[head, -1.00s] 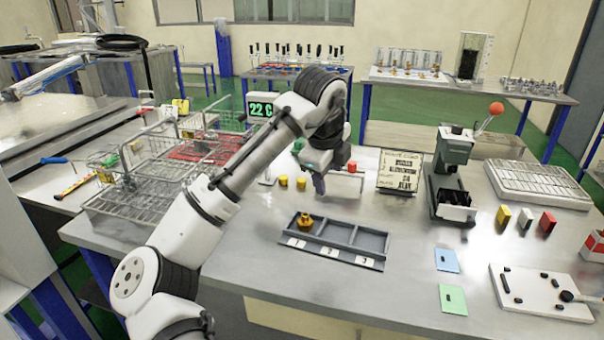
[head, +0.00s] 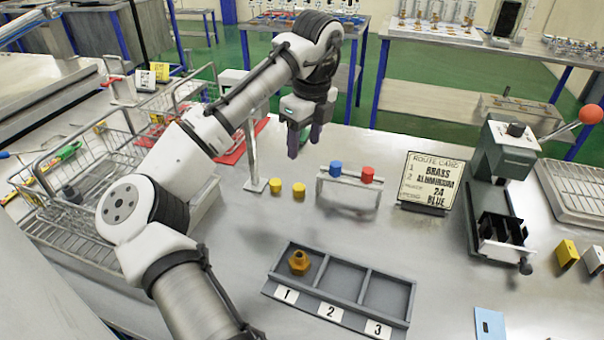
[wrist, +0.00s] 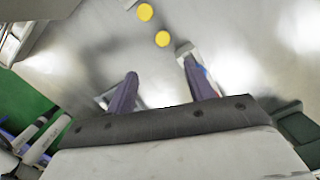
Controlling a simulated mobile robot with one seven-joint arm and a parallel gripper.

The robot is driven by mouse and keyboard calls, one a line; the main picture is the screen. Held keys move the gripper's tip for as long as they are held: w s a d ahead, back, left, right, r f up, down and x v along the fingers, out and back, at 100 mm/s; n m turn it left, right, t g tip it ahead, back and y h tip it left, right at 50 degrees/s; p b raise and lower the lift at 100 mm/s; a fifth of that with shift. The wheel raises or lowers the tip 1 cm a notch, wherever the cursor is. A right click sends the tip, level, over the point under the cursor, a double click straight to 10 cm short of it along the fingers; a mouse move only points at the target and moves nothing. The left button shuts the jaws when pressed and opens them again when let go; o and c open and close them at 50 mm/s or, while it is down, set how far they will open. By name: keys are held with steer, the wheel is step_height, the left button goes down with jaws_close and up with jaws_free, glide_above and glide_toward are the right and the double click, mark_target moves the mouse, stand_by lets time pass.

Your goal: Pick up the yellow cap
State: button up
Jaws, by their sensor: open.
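Two yellow caps stand close together on the metal bench in the head view, a left one (head: 276,185) and a right one (head: 299,190). In the wrist view the two caps (wrist: 145,12) (wrist: 162,39) lie beyond my fingertips. I cannot tell which of the two the task means. My gripper (head: 305,140) is open and empty, above and behind the caps in the head view, fingers pointing down. In the wrist view its two fingers (wrist: 158,72) are spread apart with bare bench between them.
A small rack (head: 349,190) with a blue cap (head: 335,168) and a red cap (head: 368,174) stands right of the yellow caps. A numbered grey tray (head: 326,308) holds a brass fitting (head: 299,262). A route card (head: 427,182) and green press (head: 505,160) stand further right. Wire baskets (head: 60,205) are left.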

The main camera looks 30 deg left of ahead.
steer(key=p, duration=0.1)
glide_above(299, 186)
steer(key=d, duration=0.1)
steer(key=f, duration=0.8)
steer(key=shift+s, duration=0.35)
steer(key=shift+w+a+f+p, duration=0.15)
steer(key=shift+f+p, duration=0.25)
steer(key=shift+f, duration=0.5)
steer(key=shift+w+a+f+p, duration=0.1)
steer(key=shift+f+p, duration=0.25)
steer(key=shift+f, duration=0.6)
steer(key=shift+w+a+f+p, duration=0.15)
steer(key=shift+f+p, duration=0.25)
steer(key=shift+f, duration=0.5)
steer(key=shift+s, duration=0.1)
steer(key=c, duration=1)
